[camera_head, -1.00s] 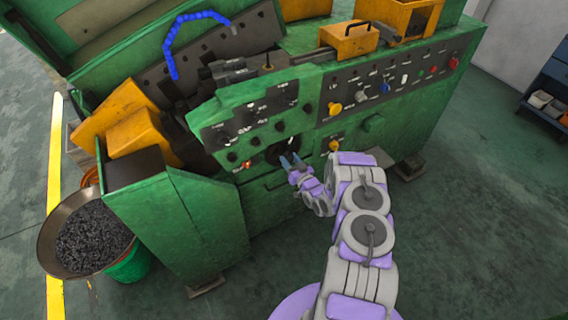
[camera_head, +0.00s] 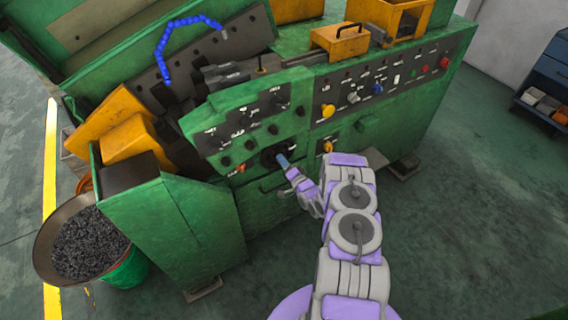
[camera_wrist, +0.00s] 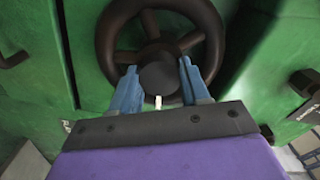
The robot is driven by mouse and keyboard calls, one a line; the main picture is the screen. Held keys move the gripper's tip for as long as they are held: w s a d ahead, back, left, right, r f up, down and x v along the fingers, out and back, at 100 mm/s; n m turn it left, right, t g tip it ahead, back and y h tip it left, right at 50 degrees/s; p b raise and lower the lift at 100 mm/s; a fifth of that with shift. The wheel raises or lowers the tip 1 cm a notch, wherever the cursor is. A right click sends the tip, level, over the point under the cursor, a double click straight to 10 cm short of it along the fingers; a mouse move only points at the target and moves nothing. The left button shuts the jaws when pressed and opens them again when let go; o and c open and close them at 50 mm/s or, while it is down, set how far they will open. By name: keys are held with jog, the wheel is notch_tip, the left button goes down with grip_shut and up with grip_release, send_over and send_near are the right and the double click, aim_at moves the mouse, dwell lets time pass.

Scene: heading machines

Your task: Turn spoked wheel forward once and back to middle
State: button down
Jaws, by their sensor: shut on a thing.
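The spoked wheel (camera_wrist: 213,28) is dark, with a round rim, several spokes and a round black hub (camera_wrist: 158,76). In the wrist view it fills the top middle, on the green machine's face. My gripper (camera_wrist: 160,84) is shut on it, with one blue finger on each side of the hub. In the head view my gripper (camera_head: 283,160) reaches the machine's lower front. There the wheel (camera_head: 268,158) is small, dark and partly hidden behind the fingers.
The green machine (camera_head: 205,225) carries control panels with knobs and buttons (camera_head: 328,111) above and beside the wheel. A bar handle (camera_wrist: 12,60) shows at left in the wrist view. A bin of dark scraps (camera_head: 88,245) stands at left.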

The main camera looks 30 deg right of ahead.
jog(key=shift+s+d+f+m+b, duration=0.1)
jog(key=shift+m+b, duration=0.1)
jog(key=shift+m, duration=1.7)
jog(key=shift+d+f+m+b, duration=0.1)
jog(key=shift+m+b, duration=0.05)
jog(key=shift+m, duration=1.75)
jog(key=c, duration=0.9)
grip_release()
jog(key=o, duration=0.4)
jog(key=shift+d, duration=0.1)
jog(key=shift+c, duration=0.2)
jog(key=s+p, duration=0.1)
jog(key=s, duration=1.6)
jog(key=shift+d, duration=0.3)
